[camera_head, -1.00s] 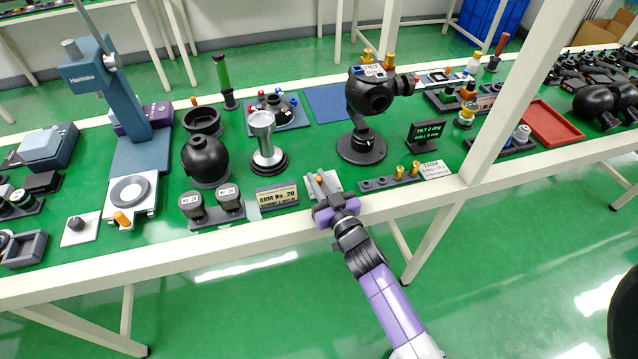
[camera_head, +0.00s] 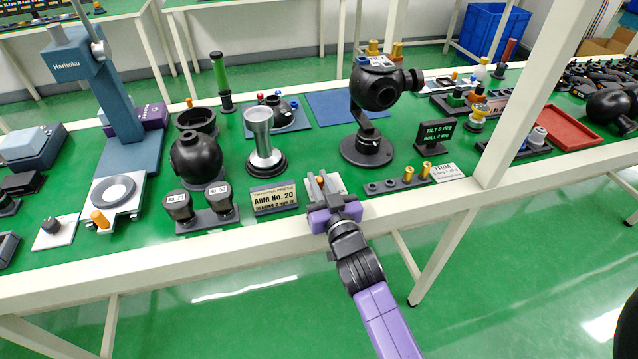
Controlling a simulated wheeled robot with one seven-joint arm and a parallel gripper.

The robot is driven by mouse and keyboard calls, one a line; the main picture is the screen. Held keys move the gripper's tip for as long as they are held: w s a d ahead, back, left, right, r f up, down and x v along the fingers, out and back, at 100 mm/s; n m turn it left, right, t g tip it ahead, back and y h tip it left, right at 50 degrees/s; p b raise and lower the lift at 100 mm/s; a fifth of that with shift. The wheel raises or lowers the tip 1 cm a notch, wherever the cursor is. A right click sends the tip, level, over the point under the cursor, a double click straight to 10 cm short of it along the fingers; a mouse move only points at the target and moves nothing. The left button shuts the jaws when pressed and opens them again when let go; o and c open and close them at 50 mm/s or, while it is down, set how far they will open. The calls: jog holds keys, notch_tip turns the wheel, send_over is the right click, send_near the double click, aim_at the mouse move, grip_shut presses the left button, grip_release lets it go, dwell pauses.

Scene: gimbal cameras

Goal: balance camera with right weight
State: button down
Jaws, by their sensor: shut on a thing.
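The black camera (camera_head: 378,88) sits on a gimbal with a round base. Two brass weights show at its top, one of them here (camera_head: 397,50). Its display (camera_head: 437,138) reads tilt 0 deg and roll 0 deg. A dark trim rack (camera_head: 385,187) stands at the table's front edge, with a TRIM label (camera_head: 447,171) beside it. Two brass weights (camera_head: 427,170) stand at its right end; its left slots look empty. My gripper (camera_head: 321,186) is left of the rack, shut on a small brass weight (camera_head: 321,180), mostly hidden between the fingers.
A sign reading ARM No. 20 (camera_head: 274,200) stands left of my gripper. A pale grey block (camera_head: 335,184) lies just behind it. A silver pedestal (camera_head: 260,135) and black ball housing (camera_head: 197,160) stand further left. A white post (camera_head: 518,95) rises at right. A red tray (camera_head: 570,128) lies beyond it.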

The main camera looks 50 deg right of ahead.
jog(key=c, duration=1.4)
grip_release()
jog(key=shift+a, duration=0.1)
jog(key=shift+o, duration=0.2)
jog(key=v, duration=0.7)
jog(key=shift+s+a, duration=0.2)
jog(key=shift+s, duration=0.15)
